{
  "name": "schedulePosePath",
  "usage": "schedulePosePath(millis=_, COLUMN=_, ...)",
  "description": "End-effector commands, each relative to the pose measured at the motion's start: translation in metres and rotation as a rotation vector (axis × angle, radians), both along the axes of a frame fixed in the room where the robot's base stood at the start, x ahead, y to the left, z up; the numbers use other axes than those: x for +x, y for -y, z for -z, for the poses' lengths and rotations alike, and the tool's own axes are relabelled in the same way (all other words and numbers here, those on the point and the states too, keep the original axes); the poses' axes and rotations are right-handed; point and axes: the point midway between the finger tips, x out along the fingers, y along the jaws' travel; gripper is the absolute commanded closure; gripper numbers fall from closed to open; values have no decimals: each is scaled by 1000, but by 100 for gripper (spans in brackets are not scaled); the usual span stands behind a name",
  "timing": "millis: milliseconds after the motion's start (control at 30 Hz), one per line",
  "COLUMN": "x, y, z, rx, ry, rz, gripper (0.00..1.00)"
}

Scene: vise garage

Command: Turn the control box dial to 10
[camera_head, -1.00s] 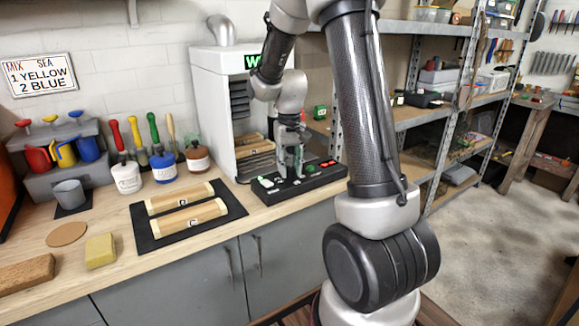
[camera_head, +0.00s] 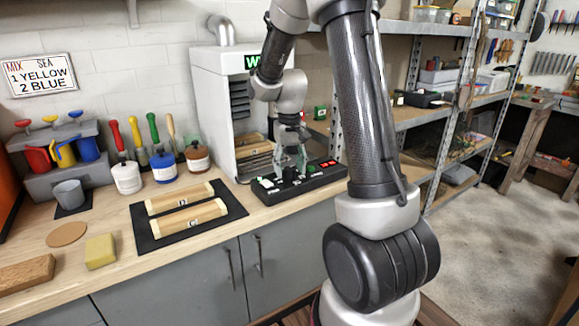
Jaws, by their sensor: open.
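The control box (camera_head: 318,181) is a low black box with several buttons on top, near the front edge of the wooden workbench. A green and a white button show at its left end, red ones at its right. My gripper (camera_head: 290,172) points down over the middle of the box, its fingers spread apart, with nothing seen between them. The fingertips are at or just above the box top; I cannot tell if they touch it. The dial cannot be made out and may be hidden by the gripper. No dial reading is legible.
A white vented cabinet (camera_head: 214,110) with a green sign stands behind the box. A black mat (camera_head: 140,222) with two wooden pieces lies to the left. Paint jars (camera_head: 127,178) and brushes stand farther left. Metal shelving (camera_head: 400,125) rises at the right.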

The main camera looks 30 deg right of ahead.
Motion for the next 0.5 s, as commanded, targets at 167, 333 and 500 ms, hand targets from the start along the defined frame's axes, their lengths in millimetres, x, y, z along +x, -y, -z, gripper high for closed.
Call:
schedulePosePath(millis=167, x=1, y=0, z=-23, rx=0, ry=5, rz=0, gripper=46)
schedulePosePath(millis=333, x=1, y=0, z=-62, rx=-1, ry=7, rz=0, gripper=46)
schedulePosePath(millis=500, x=1, y=0, z=-96, rx=0, ry=5, rz=0, gripper=46)
